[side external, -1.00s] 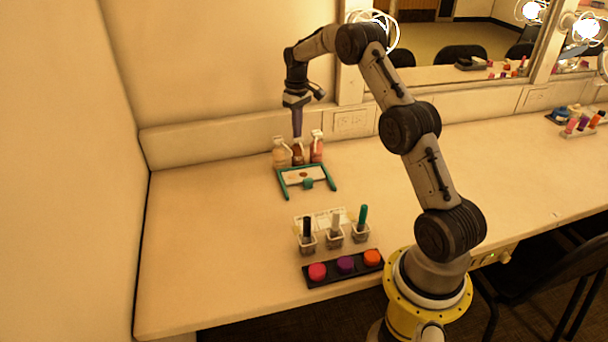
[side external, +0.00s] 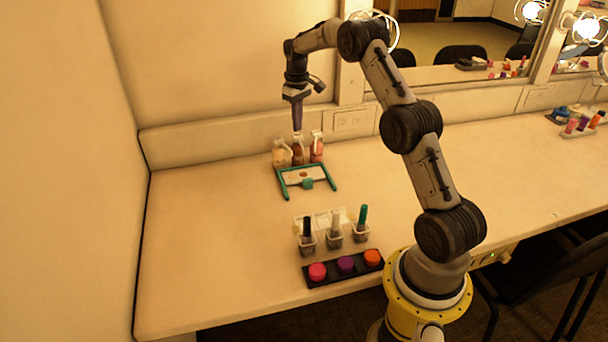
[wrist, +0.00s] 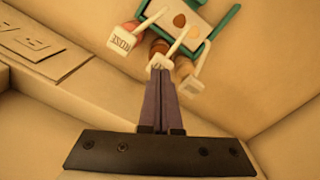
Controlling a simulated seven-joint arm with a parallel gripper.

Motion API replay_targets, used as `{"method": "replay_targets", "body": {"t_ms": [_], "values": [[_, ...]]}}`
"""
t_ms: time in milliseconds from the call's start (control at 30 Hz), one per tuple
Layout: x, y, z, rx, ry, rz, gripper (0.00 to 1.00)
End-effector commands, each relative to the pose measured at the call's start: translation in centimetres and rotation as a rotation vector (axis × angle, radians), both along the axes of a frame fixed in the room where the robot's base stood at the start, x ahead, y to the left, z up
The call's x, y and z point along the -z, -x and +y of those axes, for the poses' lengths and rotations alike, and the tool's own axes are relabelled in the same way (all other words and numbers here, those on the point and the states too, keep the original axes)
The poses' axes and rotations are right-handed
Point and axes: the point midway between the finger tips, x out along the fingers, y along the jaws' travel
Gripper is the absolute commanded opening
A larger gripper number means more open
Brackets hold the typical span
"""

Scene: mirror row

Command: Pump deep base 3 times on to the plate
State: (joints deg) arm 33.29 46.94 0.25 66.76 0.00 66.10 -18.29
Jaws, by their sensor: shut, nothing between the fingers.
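Three pump bottles stand in a row at the back wall: a pale one (side external: 281,154), a dark brown middle one (side external: 298,154) and a pinkish one (side external: 317,150). My gripper (side external: 297,129) is shut and empty, pointing down just above the middle bottle's white pump head. In the wrist view the shut fingertips (wrist: 161,70) are at that pump head (wrist: 162,62); whether they touch is unclear. The white plate (side external: 294,182) lies in front of the bottles in a teal holder (side external: 333,182). The wrist view shows brown dabs (wrist: 180,20) on the plate (wrist: 172,38).
Clear cups (side external: 334,239) holding dark, grey and teal-handled tools stand nearer the front. A black tray (side external: 320,278) with pink, purple and orange round pots lies before them. The left counter is clear. A mirror (side external: 460,50) and wall stand behind.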

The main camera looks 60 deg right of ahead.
Motion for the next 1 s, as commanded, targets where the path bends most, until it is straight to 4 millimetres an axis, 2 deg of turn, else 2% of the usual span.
{"method": "replay_targets", "body": {"t_ms": [633, 1000], "values": [[-5.5, 0.0, 0.0, 0.000, 0.001, -0.002, 0.00], [-6.0, 0.0, 0.0, 0.000, 0.000, -0.001, 0.00]]}}
